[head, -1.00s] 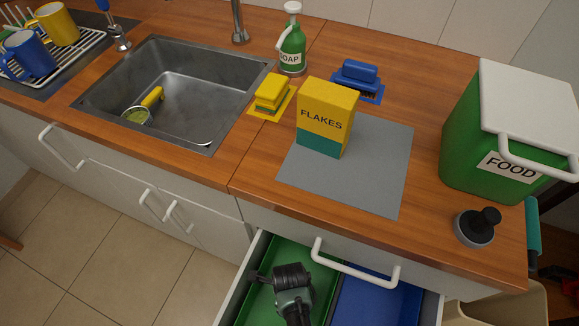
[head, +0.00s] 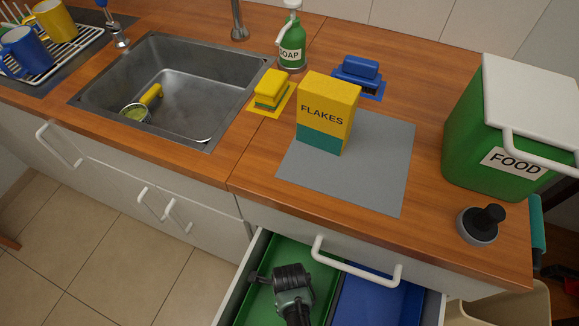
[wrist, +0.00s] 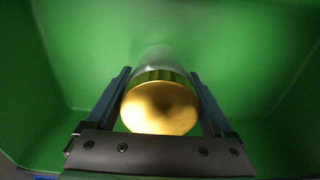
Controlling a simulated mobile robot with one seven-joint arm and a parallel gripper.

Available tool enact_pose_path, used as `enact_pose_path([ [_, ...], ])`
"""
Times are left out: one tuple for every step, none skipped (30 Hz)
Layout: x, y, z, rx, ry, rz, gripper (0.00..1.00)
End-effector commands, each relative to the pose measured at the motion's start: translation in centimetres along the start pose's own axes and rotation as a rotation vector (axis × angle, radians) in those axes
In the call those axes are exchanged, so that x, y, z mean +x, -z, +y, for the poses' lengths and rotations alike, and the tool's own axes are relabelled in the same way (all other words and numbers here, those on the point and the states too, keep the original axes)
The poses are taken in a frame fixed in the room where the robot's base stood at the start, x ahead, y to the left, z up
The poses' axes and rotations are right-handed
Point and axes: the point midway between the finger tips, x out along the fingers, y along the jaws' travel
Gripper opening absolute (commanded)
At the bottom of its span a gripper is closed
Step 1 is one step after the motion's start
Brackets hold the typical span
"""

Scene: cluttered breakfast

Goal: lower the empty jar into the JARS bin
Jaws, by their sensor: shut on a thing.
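A clear jar (wrist: 157,58) with a gold lid (wrist: 160,107) is between the two fingers of my gripper (wrist: 160,78) in the wrist view. The fingers are shut on it, and the lid end faces the camera. Green walls of a bin surround the jar. In the head view my wrist reaches down into the green bin (head: 262,300) in the open drawer, hiding the jar and fingertips. No JARS label is visible on this bin. I cannot tell whether the jar touches the bin floor.
The counter above holds a FLAKES box (head: 326,115) on a grey mat (head: 381,165), a green FOOD container (head: 467,140) and a dark knobbed object (head: 480,224).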

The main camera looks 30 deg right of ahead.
Motion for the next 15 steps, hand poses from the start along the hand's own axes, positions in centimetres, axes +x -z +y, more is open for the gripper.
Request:
enact_pose_path([
  [0.2, -0.03, -0.04, 0.0, 0.001, -0.001, 0.21],
  [0.27, -0.03, -0.04, 0.0, 0.001, -0.001, 0.21],
  [0.22, -0.04, -0.05, 0.0, 0.001, -0.001, 0.9],
  [0.18, -0.03, -0.05, 0.0, 0.001, -0.001, 0.96],
  [0.18, -0.03, -0.04, 0.0, 0.001, -0.001, 1.0],
  [0.18, -0.03, -0.04, 0.0, 0.001, -0.001, 1.0],
  [0.18, -0.02, -0.03, 0.0, 0.001, -0.001, 1.0],
  [0.18, -0.02, -0.03, 0.0, 0.001, -0.001, 1.0],
  [0.19, -0.02, -0.03, 0.0, 0.001, 0.0, 1.0],
  [0.21, 0.0, 0.01, 0.0, 0.0, 0.0, 1.0],
  [0.2, 0.0, 0.01, 0.0, 0.0, 0.0, 1.0],
  [0.11, 0.0, 0.01, 0.0, 0.0, 0.0, 1.0],
  [-0.02, 0.0, 0.0, 0.0, 0.0, 0.0, 1.0],
  [-0.22, -0.01, 0.0, 0.0, 0.0, 0.0, 1.0],
  [-0.62, -0.02, -0.02, 0.0, 0.001, -0.001, 1.0],
])
